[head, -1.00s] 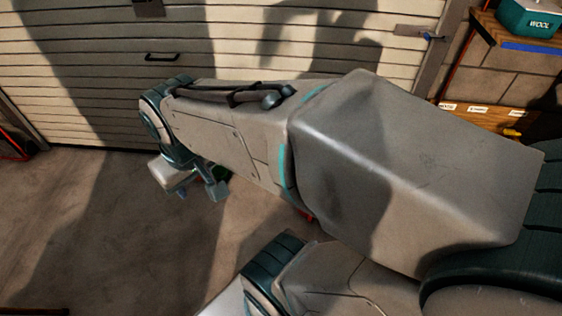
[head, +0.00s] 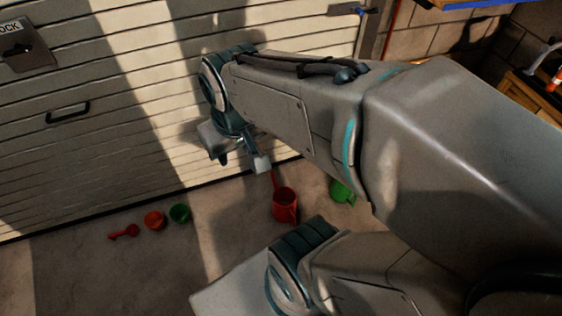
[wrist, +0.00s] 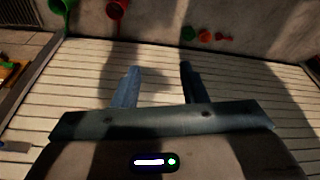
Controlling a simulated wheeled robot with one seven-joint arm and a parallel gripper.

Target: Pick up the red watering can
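The red watering can (head: 284,207) stands on the floor near the foot of the garage door, its thin spout pointing up toward the door. In the wrist view the red watering can (wrist: 117,10) is cut by the top edge, left of centre. My gripper (head: 243,161) is up in front of the door, above and left of the can in the head view, apart from it. In the wrist view my gripper (wrist: 159,68) has its two fingers spread with nothing between them.
A green can-like item (head: 342,192) is right of the red can, partly behind my arm. A wooden bench (head: 535,97) stands at right. Floor between is clear.

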